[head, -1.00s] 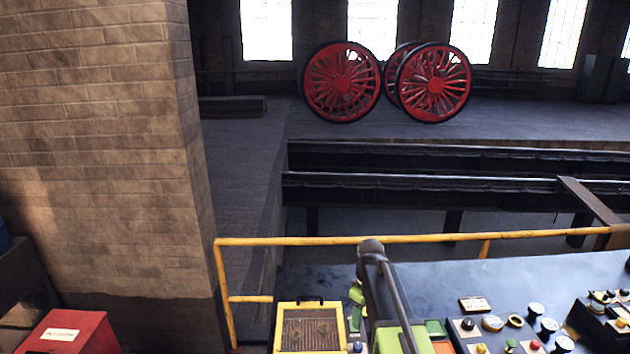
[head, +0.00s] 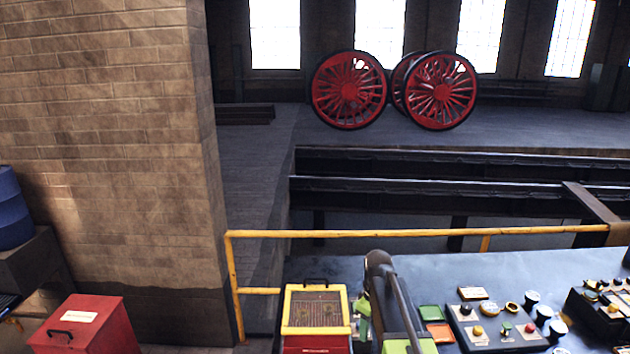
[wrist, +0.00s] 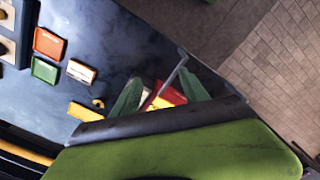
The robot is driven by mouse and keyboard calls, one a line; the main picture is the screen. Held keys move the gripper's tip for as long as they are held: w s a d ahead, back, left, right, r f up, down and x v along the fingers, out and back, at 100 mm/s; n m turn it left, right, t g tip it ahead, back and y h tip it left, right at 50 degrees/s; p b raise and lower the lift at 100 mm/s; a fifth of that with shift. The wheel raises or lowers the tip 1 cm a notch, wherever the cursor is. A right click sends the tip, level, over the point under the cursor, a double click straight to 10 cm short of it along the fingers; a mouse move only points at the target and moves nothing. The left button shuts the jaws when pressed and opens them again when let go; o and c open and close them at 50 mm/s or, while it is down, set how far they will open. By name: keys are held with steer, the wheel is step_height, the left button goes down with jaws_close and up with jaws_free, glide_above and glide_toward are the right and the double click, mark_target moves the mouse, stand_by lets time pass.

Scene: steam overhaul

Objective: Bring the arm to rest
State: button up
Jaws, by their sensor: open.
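My gripper (wrist: 158,90) shows in the wrist view with its two green fingers apart. No object is held between them; a red and yellow shape behind them looks like the box beside the bench. My arm (head: 392,300) rises at the bottom centre of the head view, over the left part of the dark workbench (head: 420,270). The fingers are not clearly visible in the head view.
A red box with a yellow-rimmed top (head: 317,308) stands left of my arm. A red toolbox (head: 90,325) is at lower left, before a brick pillar (head: 130,150). A yellow rail (head: 400,234) runs behind the bench. Control panels (head: 495,325) lie right.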

steer(key=s+f+m+b, duration=0.9)
steer(key=s+f+b, duration=0.3)
steer(key=s+f, duration=0.1)
steer(key=shift+s+f+b, duration=0.3)
steer(key=shift+s+b, duration=0.1)
steer(key=shift+s, duration=0.5)
steer(key=shift+c, duration=0.4)
